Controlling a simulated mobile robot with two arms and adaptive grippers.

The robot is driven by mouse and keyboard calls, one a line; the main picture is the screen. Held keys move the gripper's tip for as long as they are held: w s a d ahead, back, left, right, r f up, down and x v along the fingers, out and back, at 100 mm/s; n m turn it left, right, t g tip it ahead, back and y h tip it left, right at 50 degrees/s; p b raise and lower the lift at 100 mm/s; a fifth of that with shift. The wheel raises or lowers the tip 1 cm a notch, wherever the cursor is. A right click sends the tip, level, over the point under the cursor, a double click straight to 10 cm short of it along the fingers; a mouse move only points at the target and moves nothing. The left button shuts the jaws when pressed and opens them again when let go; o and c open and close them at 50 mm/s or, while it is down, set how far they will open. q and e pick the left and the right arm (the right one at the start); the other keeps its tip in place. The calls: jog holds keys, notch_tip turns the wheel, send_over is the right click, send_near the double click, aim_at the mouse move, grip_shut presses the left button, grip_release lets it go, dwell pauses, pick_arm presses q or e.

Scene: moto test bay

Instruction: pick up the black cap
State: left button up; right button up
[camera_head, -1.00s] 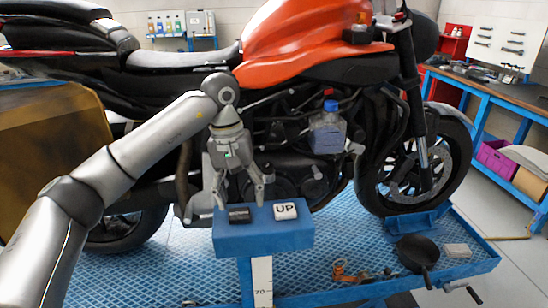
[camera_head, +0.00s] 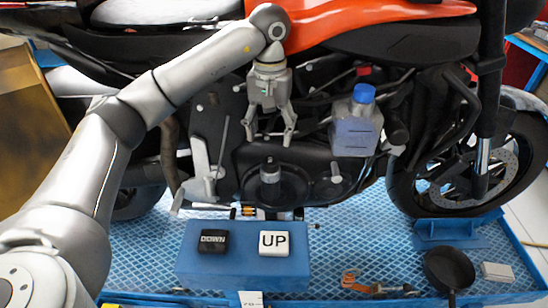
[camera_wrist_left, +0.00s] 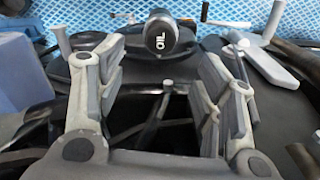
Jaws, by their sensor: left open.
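The black cap (camera_head: 270,166) sits on a short round neck on the engine's side, in the middle of the head view. In the left wrist view the black cap (camera_wrist_left: 158,32) shows its top with white "OIL" lettering, beyond the fingertips and roughly centred between them. My left gripper (camera_head: 274,141) points down with its fingers spread, just above the cap in the head view. In the left wrist view my left gripper (camera_wrist_left: 162,62) is open with nothing between its fingers. The cap appears untouched. My right gripper is not seen.
The orange motorcycle stands on a blue lift (camera_head: 350,225). A blue button box with DOWN (camera_head: 213,241) and UP (camera_head: 273,243) buttons is in front. A blue-capped bottle (camera_head: 357,125) is right of my gripper. A black pan (camera_head: 448,270) lies at right.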

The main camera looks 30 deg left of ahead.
aim_at(270, 161)
pick_arm(q)
notch_tip(270, 161, down, 2)
jog(key=shift+s+f, duration=0.15)
jog(key=shift+f, duration=0.1)
jog(key=shift+f+p, duration=0.25)
jog(key=shift+p, duration=0.05)
notch_tip(270, 161, down, 5)
jog(key=p, duration=0.2)
jog(key=shift+s+r+p, duration=0.15)
jog(key=shift+p, duration=0.15)
jog(key=shift+f, duration=0.3)
jog(key=shift+c, duration=0.4)
jog(key=c, duration=0.9)
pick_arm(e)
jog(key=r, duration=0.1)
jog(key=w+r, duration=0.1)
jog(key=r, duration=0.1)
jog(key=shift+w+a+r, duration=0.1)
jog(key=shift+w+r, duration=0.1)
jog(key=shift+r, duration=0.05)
